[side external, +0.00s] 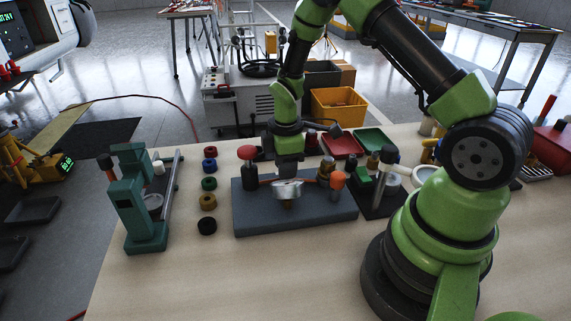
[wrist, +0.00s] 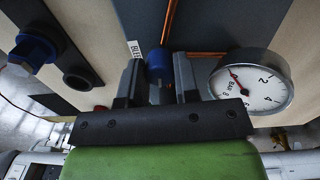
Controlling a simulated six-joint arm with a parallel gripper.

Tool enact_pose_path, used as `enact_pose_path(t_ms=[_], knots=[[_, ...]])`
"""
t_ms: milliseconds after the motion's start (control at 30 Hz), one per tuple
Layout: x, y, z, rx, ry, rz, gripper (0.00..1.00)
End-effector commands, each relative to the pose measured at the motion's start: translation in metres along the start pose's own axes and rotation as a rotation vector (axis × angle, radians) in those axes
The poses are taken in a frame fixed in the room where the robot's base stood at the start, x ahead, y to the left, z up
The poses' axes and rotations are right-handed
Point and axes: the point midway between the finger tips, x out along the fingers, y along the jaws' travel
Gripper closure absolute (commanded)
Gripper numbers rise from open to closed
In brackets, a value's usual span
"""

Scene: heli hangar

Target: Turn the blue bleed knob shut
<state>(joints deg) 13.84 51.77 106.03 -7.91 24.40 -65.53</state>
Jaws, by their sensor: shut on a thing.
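In the wrist view the blue bleed knob (wrist: 158,64) sits between the two fingers of my gripper (wrist: 158,80), which are shut on it. A partly covered white label reading "BLEE" (wrist: 134,48) lies beside it on the grey panel (wrist: 197,20). The white-faced pressure gauge (wrist: 251,82) is just to the right of the fingers; its red needle points to the upper left. In the side view my gripper (side external: 290,160) reaches down over the grey panel (side external: 310,213), behind the gauge (side external: 287,188). The blue knob is hidden there.
A red-topped valve (side external: 247,153) stands left of my gripper on the panel, and an orange knob (side external: 337,180) stands to the right. A teal frame (side external: 133,200) and several coloured rings (side external: 208,183) are farther left. Red and green trays (side external: 373,141) lie behind. The front table is clear.

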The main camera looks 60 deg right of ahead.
Motion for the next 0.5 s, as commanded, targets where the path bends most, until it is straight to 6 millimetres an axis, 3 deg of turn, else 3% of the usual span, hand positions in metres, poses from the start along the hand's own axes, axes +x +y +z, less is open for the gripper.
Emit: enact_pose_path(t_ms=[500], knots=[[-0.0003, -0.0004, -0.0004, 0.462, -0.011, 0.000, 0.95]])
